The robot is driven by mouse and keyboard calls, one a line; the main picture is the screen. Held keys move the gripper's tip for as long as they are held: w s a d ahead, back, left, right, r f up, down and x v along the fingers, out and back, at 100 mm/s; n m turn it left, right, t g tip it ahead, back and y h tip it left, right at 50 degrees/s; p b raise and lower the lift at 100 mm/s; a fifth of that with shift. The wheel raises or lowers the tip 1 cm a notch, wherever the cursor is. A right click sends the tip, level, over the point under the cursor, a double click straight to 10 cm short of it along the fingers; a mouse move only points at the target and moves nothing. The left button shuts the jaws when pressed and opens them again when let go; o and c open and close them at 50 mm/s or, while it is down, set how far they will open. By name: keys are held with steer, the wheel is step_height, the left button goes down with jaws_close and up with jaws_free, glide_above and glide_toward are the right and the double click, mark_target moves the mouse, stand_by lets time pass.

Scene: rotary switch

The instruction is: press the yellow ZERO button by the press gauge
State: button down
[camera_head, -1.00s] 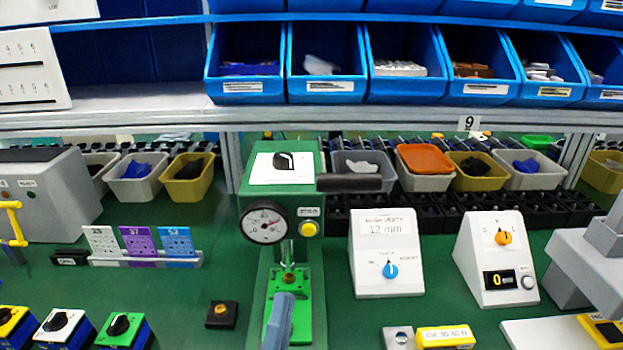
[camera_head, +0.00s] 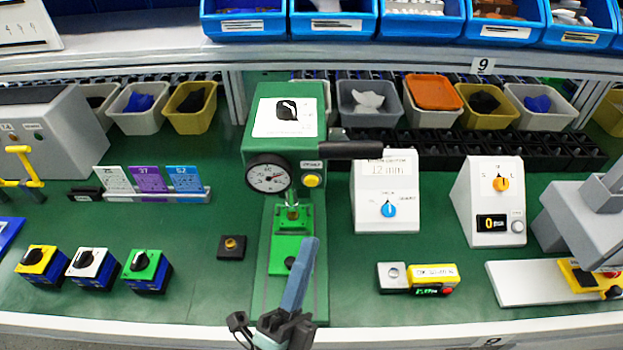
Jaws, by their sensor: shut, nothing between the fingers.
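The yellow ZERO button (camera_head: 312,181) is on the front of the green press head (camera_head: 287,148). It sits just right of the round press gauge (camera_head: 268,178), under a small label. The gauge has a white face and a black rim. My gripper (camera_head: 310,243) is in front of the press at lower centre, pointing up and away. Its blue-grey fingers are shut with nothing between them. Its tip shows below the button in the picture, apart from it, and covers part of the green press base.
A black lever (camera_head: 350,150) sticks out to the right of the press head, above the button. A white dial box (camera_head: 387,192) stands to the right. Three small switch boxes stand on the left. A small black block (camera_head: 233,247) lies left of the press base.

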mark_target(311, 181)
steer(key=w+b, duration=0.3)
steer(key=w, duration=0.5)
steer(key=shift+w, duration=0.3)
steer(key=shift+w+b, duration=0.1)
steer(key=shift+b, duration=0.3)
stand_by(1.4)
steer(key=shift+w, duration=0.3)
steer(key=shift+w+b, duration=0.4)
steer(key=shift+b, duration=0.2)
stand_by(0.4)
steer(key=shift+s, duration=0.15)
steer(key=shift+s+p, duration=0.3)
steer(key=shift+s, duration=0.4)
